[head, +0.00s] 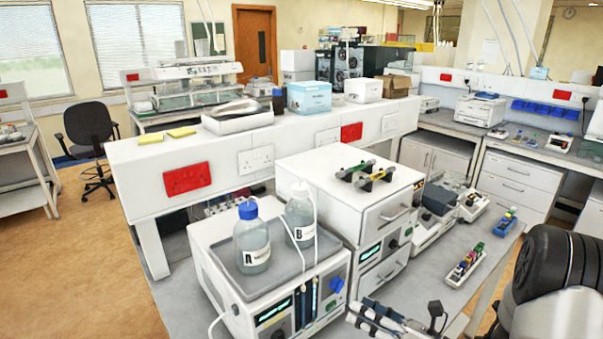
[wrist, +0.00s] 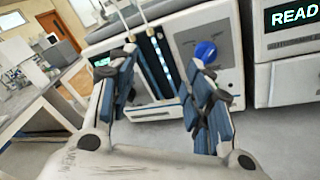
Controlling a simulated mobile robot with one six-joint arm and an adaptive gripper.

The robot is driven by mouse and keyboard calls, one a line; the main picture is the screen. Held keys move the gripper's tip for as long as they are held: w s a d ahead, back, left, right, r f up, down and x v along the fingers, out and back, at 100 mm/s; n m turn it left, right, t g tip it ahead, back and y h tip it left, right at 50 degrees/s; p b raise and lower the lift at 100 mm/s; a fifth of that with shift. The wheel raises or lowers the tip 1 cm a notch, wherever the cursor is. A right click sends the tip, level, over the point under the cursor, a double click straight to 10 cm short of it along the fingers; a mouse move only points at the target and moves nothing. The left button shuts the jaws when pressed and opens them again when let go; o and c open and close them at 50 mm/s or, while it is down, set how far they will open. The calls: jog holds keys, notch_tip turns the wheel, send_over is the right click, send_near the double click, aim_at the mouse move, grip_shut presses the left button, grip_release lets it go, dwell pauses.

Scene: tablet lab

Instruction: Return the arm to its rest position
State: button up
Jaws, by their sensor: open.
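My gripper (wrist: 161,68) is open in the wrist view, with its two blue-and-black fingers apart and nothing between them. It also shows at the bottom of the head view (head: 372,316), low in front of the white instrument with bottles. My arm (head: 548,268) enters the head view at the lower right, dark and grey. The wrist view faces the front of the white instrument (wrist: 222,72), which has a blue knob (wrist: 205,51). The fingers overlap the instrument's front in that view; I cannot tell the exact gap.
Bottles A (head: 252,240) and B (head: 299,222) stand on the white instrument (head: 219,285). A drawer unit (head: 350,198) stands behind it. A rack of coloured-cap vials (head: 464,268) lies on the grey bench (head: 425,293) near my arm. A chair (head: 90,125) stands on the open floor at left.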

jog(key=s+a+r+n+g+h+b, duration=0.1)
jog(key=s+a+r+n+g, duration=0.2)
jog(key=s+a+n+g, duration=0.4)
jog(key=s+a+r+n+g+h+b, duration=0.1)
jog(key=s+a+r+n+g, duration=0.35)
jog(key=s+n, duration=0.5)
jog(key=s+d+n+t+h+b, duration=0.1)
jog(key=s+d+n+h, duration=0.3)
jog(key=n, duration=0.4)
jog(key=s+d+r+n+t+h+b, duration=0.1)
jog(key=s+d+n+t+h, duration=0.2)
jog(key=n+h, duration=0.4)
jog(key=shift+s+d+r+n+t+b, duration=0.3)
jog(key=shift+s+d+n+t, duration=0.05)
jog(key=shift+s+d+n, duration=0.55)
jog(key=shift+a, duration=0.1)
